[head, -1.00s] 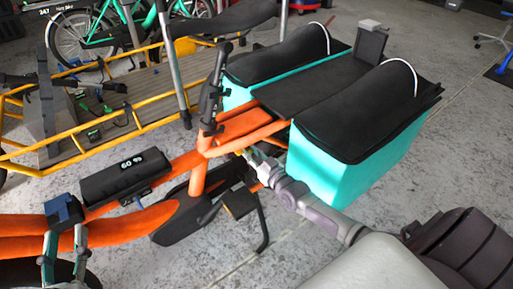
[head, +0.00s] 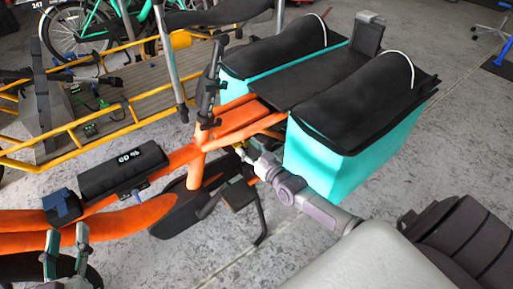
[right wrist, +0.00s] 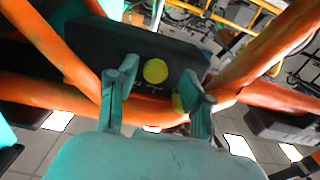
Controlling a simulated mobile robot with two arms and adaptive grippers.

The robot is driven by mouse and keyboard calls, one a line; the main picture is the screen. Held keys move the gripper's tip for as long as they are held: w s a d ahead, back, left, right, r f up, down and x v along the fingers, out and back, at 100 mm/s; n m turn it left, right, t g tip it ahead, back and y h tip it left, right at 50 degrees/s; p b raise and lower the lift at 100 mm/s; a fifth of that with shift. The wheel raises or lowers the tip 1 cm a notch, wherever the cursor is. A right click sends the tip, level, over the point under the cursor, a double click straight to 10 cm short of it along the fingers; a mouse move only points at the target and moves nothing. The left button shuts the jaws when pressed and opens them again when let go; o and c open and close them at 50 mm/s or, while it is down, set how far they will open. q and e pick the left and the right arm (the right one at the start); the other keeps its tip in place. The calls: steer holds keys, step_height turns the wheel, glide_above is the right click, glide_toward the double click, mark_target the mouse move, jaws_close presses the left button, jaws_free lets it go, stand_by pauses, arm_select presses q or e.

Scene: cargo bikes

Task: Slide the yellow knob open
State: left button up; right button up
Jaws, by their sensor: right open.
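A round yellow knob (right wrist: 155,71) sits on the face of a black box (right wrist: 100,45) in the orange bike frame, in the right wrist view. My right gripper (right wrist: 160,82) is open, its two teal fingers on either side of the knob in the picture; I cannot tell if they touch it. A smaller yellow piece (right wrist: 178,103) shows beside the right finger. In the head view, my right gripper (head: 242,150) is small and partly hidden by the orange frame. My left gripper (head: 67,236) is open and empty at the lower left, in front of the orange tube.
The orange bike frame (head: 225,130) surrounds the work area. A black battery (head: 122,170) lies on its tube. Teal panniers with black tops (head: 320,165) stand close beside my right arm. A yellow-railed cargo bike (head: 125,105) is behind. Grey floor is free at lower centre.

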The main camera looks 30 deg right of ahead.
steer(key=s, duration=1.1)
steer(key=shift+s+d, duration=0.2)
steer(key=shift+d, duration=0.25)
